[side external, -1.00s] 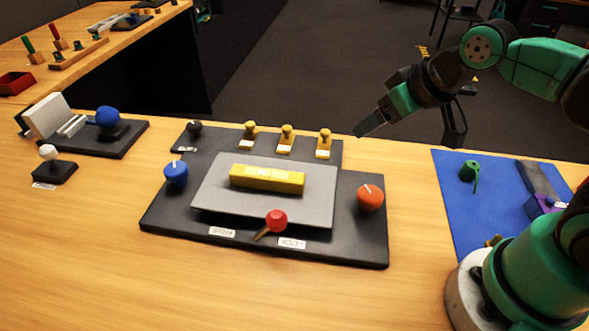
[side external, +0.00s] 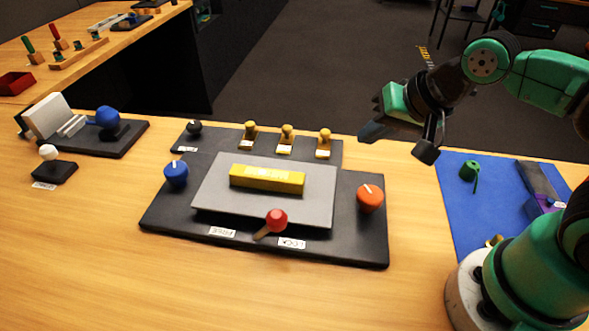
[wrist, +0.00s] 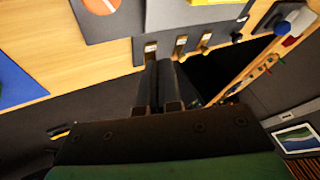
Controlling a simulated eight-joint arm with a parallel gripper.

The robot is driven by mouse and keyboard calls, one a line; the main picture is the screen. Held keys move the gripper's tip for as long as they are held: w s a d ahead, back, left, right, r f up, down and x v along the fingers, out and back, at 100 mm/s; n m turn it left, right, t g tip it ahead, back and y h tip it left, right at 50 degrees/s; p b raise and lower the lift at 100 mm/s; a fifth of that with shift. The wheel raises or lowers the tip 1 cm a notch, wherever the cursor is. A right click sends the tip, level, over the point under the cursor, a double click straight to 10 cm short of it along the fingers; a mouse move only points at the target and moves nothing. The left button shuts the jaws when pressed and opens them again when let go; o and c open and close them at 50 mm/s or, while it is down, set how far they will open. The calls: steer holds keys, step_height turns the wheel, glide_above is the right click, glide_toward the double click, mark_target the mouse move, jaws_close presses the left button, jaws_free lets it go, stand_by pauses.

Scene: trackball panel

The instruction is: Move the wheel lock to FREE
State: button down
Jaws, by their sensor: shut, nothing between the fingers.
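The wheel lock is a red-knobbed lever (side external: 277,219) at the front edge of the dark trackball panel (side external: 165,215). Its tan stem runs from the knob down and left, ending between the FREE label (side external: 222,233) and the LOCK label (side external: 291,243). Which label it is set to is hard to tell. My gripper (side external: 370,133) is shut and empty, in the air behind and right of the panel, well away from the lever. In the wrist view its fingers (wrist: 165,68) are together near the yellow switches. The lever is not visible there.
A grey plate with a yellow bar (side external: 266,178) sits behind the lever. An orange knob (side external: 370,198) is at right and a blue knob (side external: 176,173) at left. Several yellow switches (side external: 287,138) line the back. The wood table in front of the panel is clear.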

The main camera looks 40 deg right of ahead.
mark_target(268, 229)
steer(key=s+a+m+g+y, duration=0.1)
steer(key=a+m, duration=0.3)
steer(key=m, duration=0.6)
steer(key=s+a+m+y, duration=0.2)
steer(key=s+a+m, duration=0.2)
steer(key=m, duration=0.5)
steer(key=shift+a+f+m+g, duration=0.4)
steer(key=shift+a+f, duration=0.05)
steer(key=shift+a, duration=0.25)
steer(key=shift+x, duration=4.95)
steer(key=shift+s, duration=0.1)
